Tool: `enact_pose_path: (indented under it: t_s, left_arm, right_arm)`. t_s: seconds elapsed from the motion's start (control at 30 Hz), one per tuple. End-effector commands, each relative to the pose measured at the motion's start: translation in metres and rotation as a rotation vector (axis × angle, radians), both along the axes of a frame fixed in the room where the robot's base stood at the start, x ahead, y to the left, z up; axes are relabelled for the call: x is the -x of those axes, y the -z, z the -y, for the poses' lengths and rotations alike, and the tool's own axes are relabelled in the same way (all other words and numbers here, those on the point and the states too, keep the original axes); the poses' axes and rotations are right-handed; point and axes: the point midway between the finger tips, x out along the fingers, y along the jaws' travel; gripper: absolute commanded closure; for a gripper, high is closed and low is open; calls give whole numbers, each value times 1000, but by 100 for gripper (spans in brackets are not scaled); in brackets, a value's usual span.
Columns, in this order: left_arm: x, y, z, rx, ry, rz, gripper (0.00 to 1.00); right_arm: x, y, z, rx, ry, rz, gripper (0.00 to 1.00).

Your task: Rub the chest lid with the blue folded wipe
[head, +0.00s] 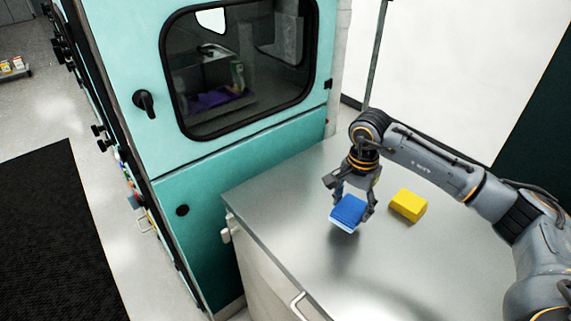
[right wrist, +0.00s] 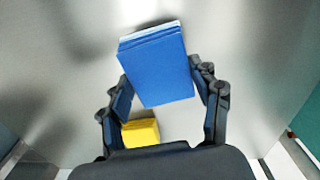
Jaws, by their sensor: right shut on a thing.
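The blue folded wipe (head: 348,212) is held between the fingers of my right gripper (head: 351,205) in the head view. The wipe appears just above the steel chest lid (head: 300,215), with a dark shadow below it; I cannot tell whether it touches. In the right wrist view the wipe (right wrist: 158,65) shows its folded layers at the far edge, and the fingers of my right gripper (right wrist: 165,95) are on both its sides. My left gripper is not in view.
A yellow block (head: 408,205) lies on the lid to the right of my right gripper; it also shows in the right wrist view (right wrist: 140,132). A teal cabinet (head: 240,170) with a dark window stands at the left edge of the lid. The lid's front area is clear.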

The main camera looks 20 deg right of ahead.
Motion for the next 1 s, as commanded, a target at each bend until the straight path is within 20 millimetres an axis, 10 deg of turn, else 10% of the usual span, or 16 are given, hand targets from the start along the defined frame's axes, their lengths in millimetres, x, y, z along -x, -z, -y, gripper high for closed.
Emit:
enact_pose_path:
  t_s: [0.4, 1.0]
  left_arm:
    - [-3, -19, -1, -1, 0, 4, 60]
    - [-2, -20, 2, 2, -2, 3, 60]
  right_arm:
    - [3, -35, 1, 1, 13, 0, 66]
    - [4, -38, 1, 1, 14, 0, 66]
